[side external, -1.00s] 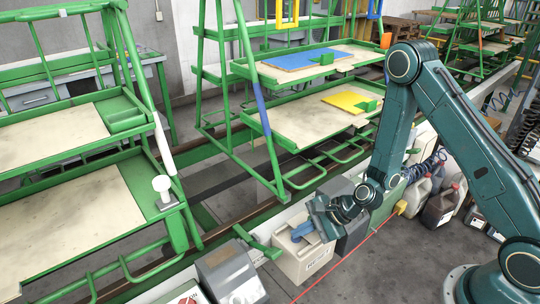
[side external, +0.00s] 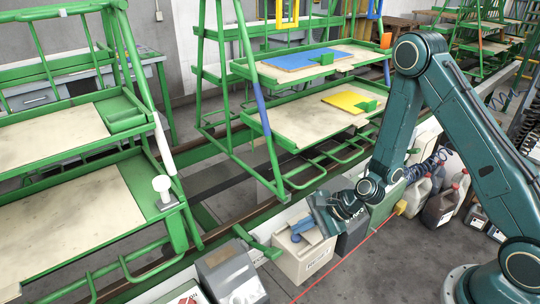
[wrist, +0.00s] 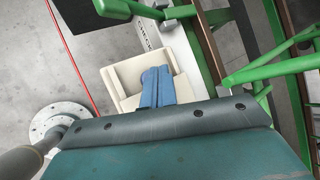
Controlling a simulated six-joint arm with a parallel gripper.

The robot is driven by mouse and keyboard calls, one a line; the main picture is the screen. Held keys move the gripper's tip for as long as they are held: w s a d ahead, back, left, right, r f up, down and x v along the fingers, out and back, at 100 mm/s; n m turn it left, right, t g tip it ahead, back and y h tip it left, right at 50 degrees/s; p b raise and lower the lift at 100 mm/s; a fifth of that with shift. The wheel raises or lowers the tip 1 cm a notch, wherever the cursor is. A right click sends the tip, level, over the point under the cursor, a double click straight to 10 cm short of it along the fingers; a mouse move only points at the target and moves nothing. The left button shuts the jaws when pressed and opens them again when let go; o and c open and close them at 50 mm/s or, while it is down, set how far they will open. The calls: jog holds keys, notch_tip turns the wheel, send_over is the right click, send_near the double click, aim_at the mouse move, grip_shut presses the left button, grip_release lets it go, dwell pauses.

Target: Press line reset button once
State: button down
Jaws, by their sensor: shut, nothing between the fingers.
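My gripper (side external: 301,230) has blue fingers, shut with nothing between them. It reaches down over a cream box (side external: 308,262) on the floor-level row beside the green racks. In the wrist view the shut fingers (wrist: 156,76) cover the middle of the same cream box (wrist: 127,85). A small bluish-purple patch shows at the fingertips there, and I cannot tell whether it is a button or part of the fingers. No reset button can be clearly made out. I cannot tell whether the fingertips touch the box.
A dark grey box (side external: 352,237) stands right of the cream box, close to my wrist. A grey box (side external: 230,276) stands to the left. Green racks (side external: 283,187) rise behind. Jugs (side external: 437,208) stand at the right. A red line (side external: 358,248) runs along the open floor in front.

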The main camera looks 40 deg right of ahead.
jog(key=shift+r, duration=0.1)
jog(key=shift+r, duration=2.4)
jog(key=r, duration=0.1)
notch_tip(320, 180, up, 8)
jog(key=n+g+h, duration=0.1)
jog(key=n, duration=0.6)
send_over(309, 240)
jog(key=s+d+r+n+h, duration=0.2)
jog(key=s+r+n, duration=0.3)
jog(key=r, duration=0.3)
jog(key=s+d+r+n+h, duration=0.1)
jog(key=s+d+r+n, duration=0.1)
jog(key=s, duration=0.5)
jog(key=s+d+r+n+h, duration=0.2)
jog(key=s+d+r+n, duration=0.1)
jog(key=s+r, duration=0.3)
jog(key=s+n, duration=0.1)
jog(key=s, duration=0.1)
jog(key=shift+s+r+n, duration=0.3)
jog(key=shift+r, duration=0.05)
